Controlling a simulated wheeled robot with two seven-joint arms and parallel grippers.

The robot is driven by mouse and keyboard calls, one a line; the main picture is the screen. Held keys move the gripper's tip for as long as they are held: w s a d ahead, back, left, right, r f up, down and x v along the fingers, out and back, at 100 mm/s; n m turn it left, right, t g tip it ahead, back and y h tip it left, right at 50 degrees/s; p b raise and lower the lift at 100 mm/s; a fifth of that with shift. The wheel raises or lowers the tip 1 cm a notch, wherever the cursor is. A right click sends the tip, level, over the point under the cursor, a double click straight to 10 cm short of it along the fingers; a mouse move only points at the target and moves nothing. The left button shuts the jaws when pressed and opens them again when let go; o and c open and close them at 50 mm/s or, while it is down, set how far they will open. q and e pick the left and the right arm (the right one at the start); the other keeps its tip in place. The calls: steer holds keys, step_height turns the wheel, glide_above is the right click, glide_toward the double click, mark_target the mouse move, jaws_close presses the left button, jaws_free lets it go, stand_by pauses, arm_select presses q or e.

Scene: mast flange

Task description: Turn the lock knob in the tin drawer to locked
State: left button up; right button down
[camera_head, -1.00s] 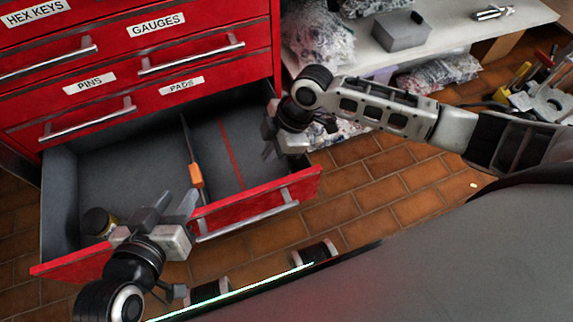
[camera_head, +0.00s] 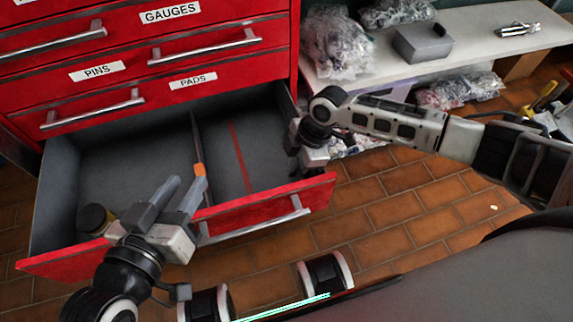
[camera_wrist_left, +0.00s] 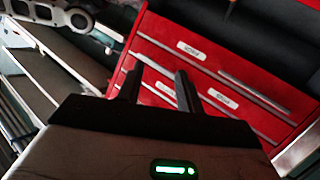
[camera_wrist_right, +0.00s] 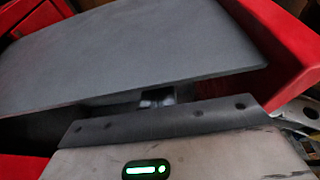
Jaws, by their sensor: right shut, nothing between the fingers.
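The open lower red drawer (camera_head: 270,208) has a grey inside split by a divider (camera_head: 194,135). A dark round tin (camera_head: 95,220) with a yellowish side sits in its left compartment. An orange piece (camera_head: 199,170) is at the divider's front end. I cannot make out a lock knob. My left gripper (camera_head: 183,187) is over the drawer's front edge, its two fingers apart and empty, near the orange piece in the picture. The fingers also show apart in the left wrist view (camera_wrist_left: 158,85). My right gripper (camera_head: 292,140) is shut and empty at the drawer's right wall; its fingertips are mostly hidden.
Closed drawers (camera_head: 150,55) labelled GAUGES, PINS and PADS are above. A white bench (camera_head: 460,45) at right holds a grey box (camera_head: 422,43) and plastic bags. In the right wrist view a grey panel (camera_wrist_right: 130,50) is close.

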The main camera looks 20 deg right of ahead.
arm_select(q)
steer(key=shift+r, duration=0.1)
arm_select(e)
steer(key=shift+d, duration=0.5)
arm_select(q)
steer(key=shift+w+r, duration=0.1)
steer(key=shift+r, duration=0.15)
arm_select(e)
steer(key=shift+r, duration=0.1)
